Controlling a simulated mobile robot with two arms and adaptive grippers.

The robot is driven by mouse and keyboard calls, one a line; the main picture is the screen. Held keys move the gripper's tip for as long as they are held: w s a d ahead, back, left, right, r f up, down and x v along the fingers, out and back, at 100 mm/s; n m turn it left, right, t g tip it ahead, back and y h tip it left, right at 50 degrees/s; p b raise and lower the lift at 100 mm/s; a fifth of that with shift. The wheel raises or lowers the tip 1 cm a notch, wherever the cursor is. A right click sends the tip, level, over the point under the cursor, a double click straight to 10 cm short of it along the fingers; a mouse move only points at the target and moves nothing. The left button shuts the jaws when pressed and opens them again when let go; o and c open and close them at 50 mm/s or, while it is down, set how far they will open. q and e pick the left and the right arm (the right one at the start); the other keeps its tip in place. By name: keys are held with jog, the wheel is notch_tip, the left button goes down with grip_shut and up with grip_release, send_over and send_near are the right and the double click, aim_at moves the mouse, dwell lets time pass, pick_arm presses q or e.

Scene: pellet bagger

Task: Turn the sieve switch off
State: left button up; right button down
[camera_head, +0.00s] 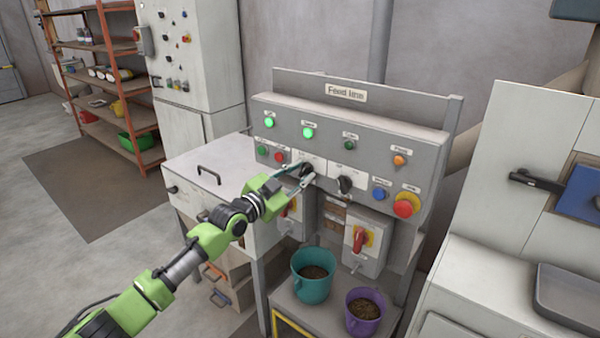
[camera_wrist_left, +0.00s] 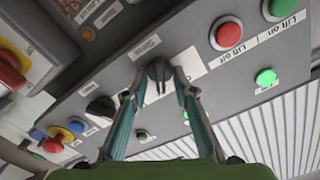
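The panel marked "Feed line" (camera_head: 380,150) carries two black rotary switches. The left rotary switch (camera_head: 305,170) is between the fingertips of my left gripper (camera_head: 311,175). The right rotary switch (camera_head: 345,184) stands free beside it. I cannot read which one is labelled as the sieve switch. In the left wrist view my left gripper (camera_wrist_left: 159,75) has one finger on each side of the left rotary switch (camera_wrist_left: 158,71), with narrow gaps; it looks open around the knob. The right rotary switch (camera_wrist_left: 100,110) also shows there. My right gripper is not in view.
Green and red push buttons (camera_head: 279,157) sit left of the switches, a blue button (camera_head: 379,194) and red emergency stop (camera_head: 405,205) to the right. Two upper lamps (camera_head: 308,132) glow green. Below are a red-handled switch (camera_head: 360,240), a teal bucket (camera_head: 312,288) and a purple bucket (camera_head: 364,325).

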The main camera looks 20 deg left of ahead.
pick_arm(q)
grip_shut()
jog(key=shift+n, duration=0.3)
jog(key=n+b, duration=0.1)
jog(key=n, duration=0.1)
jog(key=shift+n, duration=0.3)
jog(key=n, duration=0.2)
jog(key=shift+n+b, duration=0.4)
jog(key=n, duration=0.2)
jog(key=shift+n, duration=0.3)
jog(key=shift+a+n, duration=0.1)
jog(key=shift+n, duration=1.5)
